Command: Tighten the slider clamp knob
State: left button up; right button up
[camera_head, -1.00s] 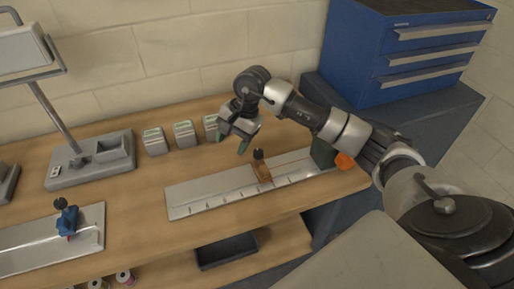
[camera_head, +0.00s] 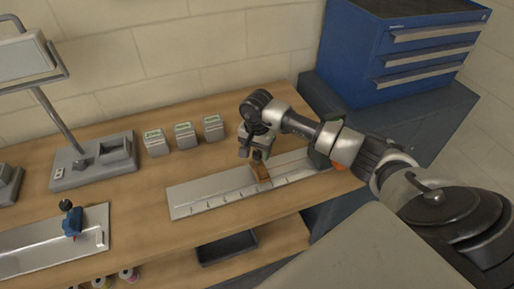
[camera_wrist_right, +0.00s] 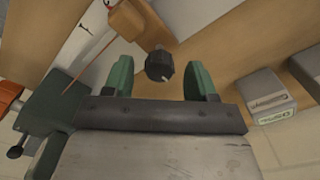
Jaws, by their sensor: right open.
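The clamp knob (camera_wrist_right: 159,65) is small, black and faceted with a pale mark on its side. In the right wrist view it lies between the two green fingertips of my right gripper (camera_wrist_right: 160,80), with a gap on each side. The brown slider (camera_head: 261,173) sits on the pale graduated rail (camera_head: 205,197) on the bench, below the knob (camera_head: 257,155). In the head view my right gripper (camera_head: 255,150) is right over the slider and partly hides the knob. The right gripper is open and empty. My left gripper is not in view.
A green end block with an orange knob (camera_wrist_right: 10,96) stands at the rail's end. Small labelled boxes (camera_head: 184,136) stand behind the rail. A second plate with a blue slider (camera_head: 72,221) lies at the left. A blue drawer cabinet (camera_head: 385,55) stands at the right.

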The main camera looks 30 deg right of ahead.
jog(key=shift+f, duration=0.25)
jog(key=c, duration=0.9)
jog(key=shift+c, duration=0.2)
